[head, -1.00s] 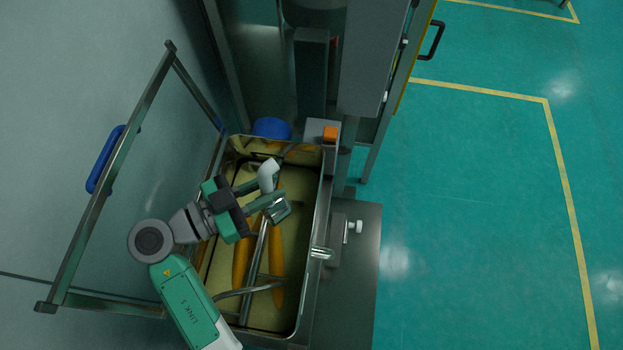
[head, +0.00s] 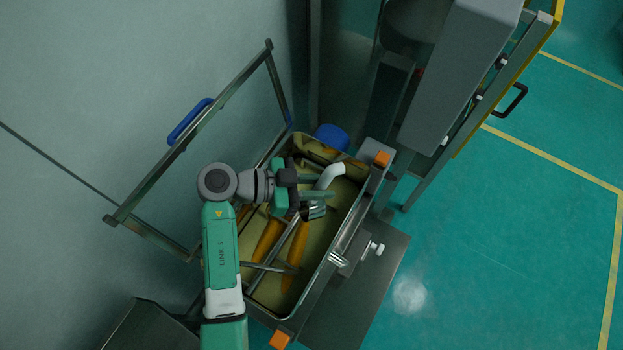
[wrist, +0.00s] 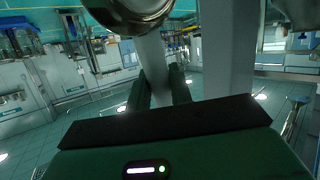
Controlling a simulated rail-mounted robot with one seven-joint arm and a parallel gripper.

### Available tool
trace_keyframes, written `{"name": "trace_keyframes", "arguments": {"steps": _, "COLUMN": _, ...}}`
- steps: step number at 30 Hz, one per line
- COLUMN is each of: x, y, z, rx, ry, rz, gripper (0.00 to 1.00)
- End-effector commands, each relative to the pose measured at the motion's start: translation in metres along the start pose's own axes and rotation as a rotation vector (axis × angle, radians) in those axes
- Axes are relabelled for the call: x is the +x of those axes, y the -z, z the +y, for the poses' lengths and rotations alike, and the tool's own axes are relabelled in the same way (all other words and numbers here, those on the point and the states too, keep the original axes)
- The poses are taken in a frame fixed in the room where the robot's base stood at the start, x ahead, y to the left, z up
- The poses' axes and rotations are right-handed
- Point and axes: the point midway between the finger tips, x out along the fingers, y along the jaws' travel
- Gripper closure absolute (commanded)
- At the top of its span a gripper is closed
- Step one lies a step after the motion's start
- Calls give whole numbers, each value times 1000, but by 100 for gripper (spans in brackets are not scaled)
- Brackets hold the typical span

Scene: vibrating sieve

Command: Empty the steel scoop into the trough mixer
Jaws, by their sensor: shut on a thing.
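My gripper (head: 316,188) is shut on the pale handle (head: 331,173) of the steel scoop. It holds the scoop above the open trough mixer (head: 347,232), over the trough's upper half. The scoop's small steel bowl (head: 315,210) shows just below the fingers in the head view. The wrist view shows the fingers (wrist: 160,88) around the pale handle (wrist: 151,58), with a shiny steel rounded part (wrist: 138,14) at the top edge. I cannot see whether the bowl holds anything. Orange paddles (head: 296,250) and metal bars lie inside the trough.
The mixer's hinged frame lid (head: 190,135) with a blue handle (head: 188,121) stands open on the left. A grey machine column (head: 455,75) rises at the upper right. A blue round part (head: 332,136) sits behind the trough. Green floor on the right is clear.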

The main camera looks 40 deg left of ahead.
Motion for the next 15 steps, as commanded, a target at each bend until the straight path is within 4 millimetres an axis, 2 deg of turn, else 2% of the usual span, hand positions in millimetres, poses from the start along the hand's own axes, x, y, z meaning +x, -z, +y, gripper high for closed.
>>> {"name": "trace_keyframes", "arguments": {"steps": 1, "x": 2, "y": 10, "z": 0, "rx": -6, "ry": -1, "rz": -33, "gripper": 100}}
{"name": "trace_keyframes", "arguments": {"steps": 6, "x": 15, "y": 15, "z": -3, "rx": -28, "ry": -1, "rz": -161, "gripper": 100}}
{"name": "trace_keyframes", "arguments": {"steps": 15, "x": 48, "y": 14, "z": -9, "rx": -92, "ry": -2, "rz": -516, "gripper": 100}}
